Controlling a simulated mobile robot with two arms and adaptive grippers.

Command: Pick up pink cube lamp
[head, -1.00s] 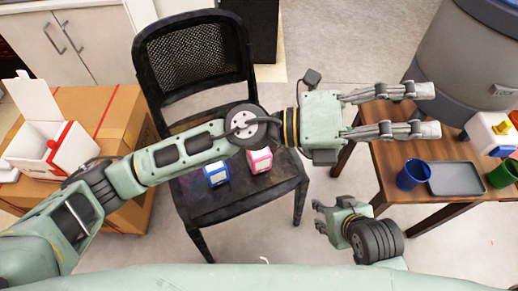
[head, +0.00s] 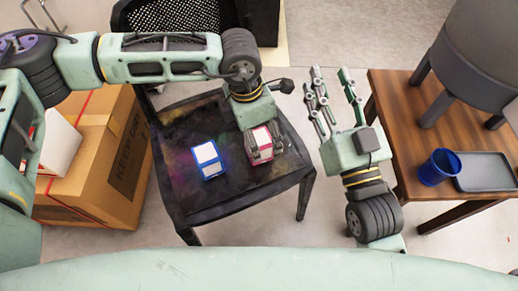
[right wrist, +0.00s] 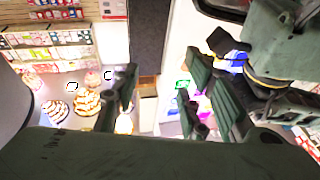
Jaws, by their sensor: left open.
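The pink cube lamp (head: 261,137) has a white top and sits on the dark seat of the black chair (head: 190,117). My left gripper (head: 263,143) comes down over it from behind. Its fingers reach beside the lamp and hide part of it; whether they touch it I cannot tell. My right gripper (head: 335,98) is raised to the right of the chair with its fingers apart, pointing away and empty. Its spread fingers also show in the right wrist view (right wrist: 160,105), where the lamp is not seen.
A blue cube lamp (head: 208,160) sits left of the pink one on the seat. A cardboard box (head: 120,165) stands left of the chair. The wooden table (head: 400,110) at right holds a blue cup (head: 438,167), a grey tray (head: 487,172) and a large grey container (head: 475,60).

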